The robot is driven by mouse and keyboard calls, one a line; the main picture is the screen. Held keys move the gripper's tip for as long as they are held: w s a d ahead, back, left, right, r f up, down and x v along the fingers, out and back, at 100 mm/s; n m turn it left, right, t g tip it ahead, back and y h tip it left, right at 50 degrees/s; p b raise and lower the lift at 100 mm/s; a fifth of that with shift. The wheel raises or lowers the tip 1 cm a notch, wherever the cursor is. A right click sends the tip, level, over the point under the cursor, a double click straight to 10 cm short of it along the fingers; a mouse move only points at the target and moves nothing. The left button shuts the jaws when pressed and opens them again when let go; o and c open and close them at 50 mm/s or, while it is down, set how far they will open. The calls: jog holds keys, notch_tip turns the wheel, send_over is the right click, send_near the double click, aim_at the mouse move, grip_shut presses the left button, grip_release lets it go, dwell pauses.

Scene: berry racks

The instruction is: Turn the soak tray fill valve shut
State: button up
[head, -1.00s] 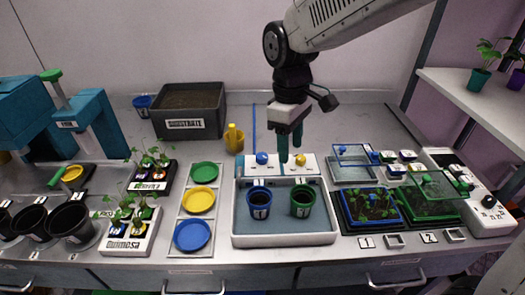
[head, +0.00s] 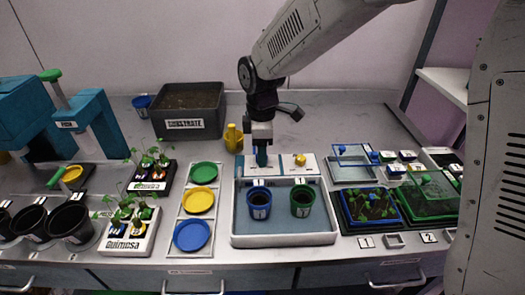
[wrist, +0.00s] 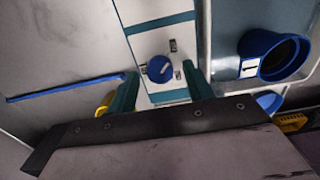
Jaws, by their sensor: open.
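The soak tray (head: 285,240) is a white-rimmed basin at the front middle in the head view. A white panel (head: 281,166) behind it carries a yellow knob (head: 300,160) on the right. A blue knob (wrist: 160,69) with a pale mark on top shows in the wrist view, and my gripper hides it in the head view. I cannot read which knob is the fill valve. My gripper (head: 262,157) points down over the panel's left part. In the wrist view its teal fingers (wrist: 158,80) are apart, one on each side of the blue knob, with visible gaps.
A blue pot (head: 259,203) and a green pot (head: 301,200) stand in the tray. Seedling trays (head: 370,206) stand to the right. The bench behind the panel is clear.

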jog(key=shift+f, duration=0.35)
jog(key=c, duration=1)
jog(key=shift+o, duration=0.2)
